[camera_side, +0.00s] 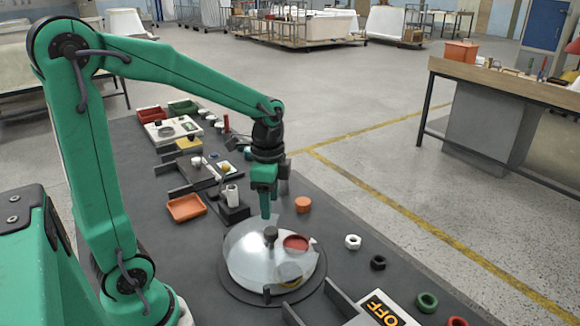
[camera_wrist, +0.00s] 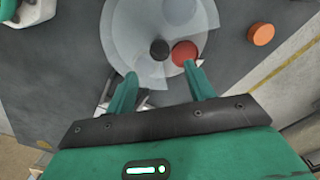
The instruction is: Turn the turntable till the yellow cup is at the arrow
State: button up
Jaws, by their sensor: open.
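The turntable (camera_side: 243,262) is a pale, glossy disc on a dark round base, with a black knob (camera_side: 270,236) at its centre. A red cup (camera_side: 296,243) stands on its right side. A partly see-through, yellowish round shape (camera_side: 289,274), perhaps the yellow cup, is near the front right rim. The arrow is not clear to me. My gripper (camera_side: 269,214) points down just above the knob, apart from any cup. In the wrist view my gripper (camera_wrist: 160,71) is open and empty, its fingers spread below the knob (camera_wrist: 159,50), the right fingertip close to the red cup (camera_wrist: 184,53).
An orange cylinder (camera_side: 303,204) stands behind the turntable. A white nut (camera_side: 352,241), a dark ring (camera_side: 378,262) and a green ring (camera_side: 427,302) lie to the right. Dark rails (camera_side: 345,297) lie in front. An orange tray (camera_side: 186,207) is at the left.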

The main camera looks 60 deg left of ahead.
aim_at(271, 231)
jog(key=shift+f, duration=0.1)
jog(key=shift+f, duration=3.8)
grip_shut()
